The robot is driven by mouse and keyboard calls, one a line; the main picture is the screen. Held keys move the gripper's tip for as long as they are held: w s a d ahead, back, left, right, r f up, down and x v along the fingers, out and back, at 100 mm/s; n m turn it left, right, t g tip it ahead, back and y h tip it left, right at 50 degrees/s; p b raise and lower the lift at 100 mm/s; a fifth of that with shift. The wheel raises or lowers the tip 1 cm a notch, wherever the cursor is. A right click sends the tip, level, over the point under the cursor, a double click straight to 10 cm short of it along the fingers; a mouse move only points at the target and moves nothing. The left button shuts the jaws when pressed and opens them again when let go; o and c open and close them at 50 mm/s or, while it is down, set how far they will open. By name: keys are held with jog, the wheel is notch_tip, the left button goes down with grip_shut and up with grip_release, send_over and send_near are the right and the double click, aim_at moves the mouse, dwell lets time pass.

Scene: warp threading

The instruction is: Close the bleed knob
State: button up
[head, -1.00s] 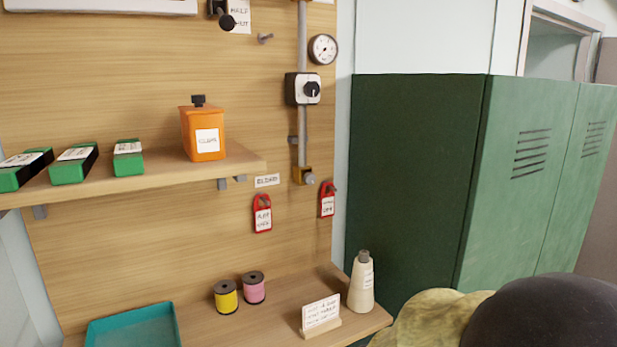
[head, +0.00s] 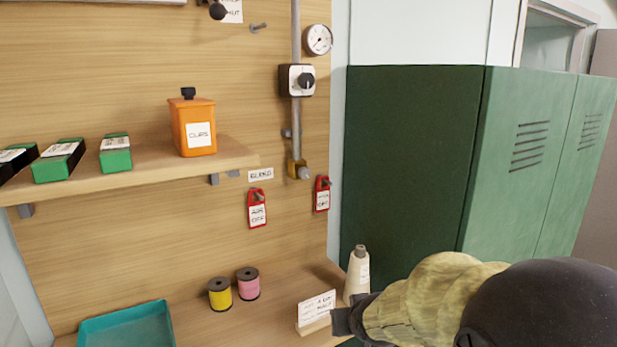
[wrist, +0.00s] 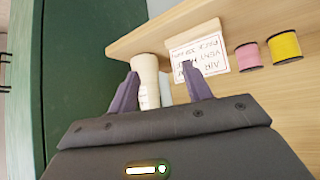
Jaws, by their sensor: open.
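The bleed knob (head: 304,173) is a small grey knob on a brass fitting at the bottom of the vertical pipe (head: 296,130), just right of a label that seems to read "BLEED" (head: 260,175). Its turn position is too small to tell. My gripper (head: 345,322) is at the lower right in the head view, well below the knob and near the bench. In the wrist view my gripper (wrist: 160,72) is open, with two purple fingers apart and nothing held. The knob does not show in the wrist view.
A cone of thread (head: 357,275) and a written card (head: 317,310) stand close to my gripper. Two red tags (head: 257,208) (head: 322,195) hang below the knob. A shelf (head: 225,162) juts out to its left. Green lockers (head: 415,160) stand at right.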

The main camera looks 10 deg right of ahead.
aim_at(306, 175)
jog(key=w+r+n+t+y, duration=0.2)
jog(key=w+r+t+y, duration=0.1)
jog(key=r, duration=0.8)
jog(key=w+d+r+n+t+y, duration=0.1)
jog(key=w+r+t+y, duration=0.2)
jog(key=r, duration=0.9)
jog(key=shift+w+n+t+y, duration=0.3)
jog(key=shift+w+n+t, duration=0.1)
jog(key=shift+w+t, duration=0.7)
jog(key=p+x, duration=0.5)
jog(key=x, duration=1.2)
jog(key=shift+w+f, duration=0.1)
jog(key=shift+w, duration=0.1)
jog(key=c, duration=1)
